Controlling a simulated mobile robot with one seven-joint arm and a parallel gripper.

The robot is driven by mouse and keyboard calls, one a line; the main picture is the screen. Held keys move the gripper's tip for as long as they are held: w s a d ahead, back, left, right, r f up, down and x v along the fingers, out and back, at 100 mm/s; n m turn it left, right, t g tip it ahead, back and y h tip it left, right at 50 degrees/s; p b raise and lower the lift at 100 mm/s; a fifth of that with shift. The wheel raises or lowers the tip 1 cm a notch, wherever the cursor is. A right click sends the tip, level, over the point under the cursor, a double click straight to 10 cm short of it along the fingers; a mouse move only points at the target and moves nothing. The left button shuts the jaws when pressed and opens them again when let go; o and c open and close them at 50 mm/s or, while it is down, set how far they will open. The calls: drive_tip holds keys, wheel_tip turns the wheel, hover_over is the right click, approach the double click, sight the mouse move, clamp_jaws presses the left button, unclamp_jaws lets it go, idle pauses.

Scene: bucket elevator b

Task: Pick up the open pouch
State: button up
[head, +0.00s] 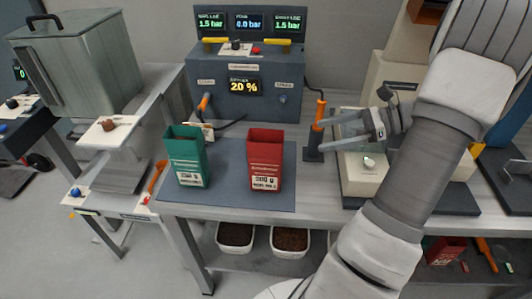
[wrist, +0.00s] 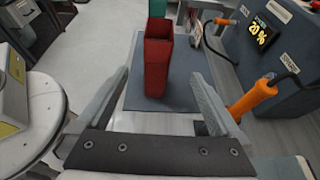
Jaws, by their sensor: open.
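A red pouch (head: 265,165) stands upright on a dark grey mat (head: 225,200), its top looking open. A green pouch (head: 187,160) stands to its left on the same mat, its top also looking open. My gripper (head: 332,130) is open and empty, to the right of the red pouch, with its fingers pointing left toward it. In the wrist view the red pouch (wrist: 157,62) shows beyond and between the open fingers (wrist: 160,85), apart from them. The green pouch (wrist: 157,8) is partly hidden behind it there.
An orange-handled tool (head: 320,112) stands upright close to my fingers; it also shows in the wrist view (wrist: 252,98). A blue-grey control box (head: 245,85) stands behind the mat. Two white tubs (head: 235,250) of dark material sit below. The mat's front strip is clear.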

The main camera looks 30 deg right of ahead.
sight(266, 149)
drive_tip(key=b+x, duration=0.2)
drive_tip(key=x, duration=1.4)
drive_tip(key=shift+a+f, duration=0.25)
drive_tip(key=shift+a, duration=0.1)
drive_tip(key=c, duration=1)
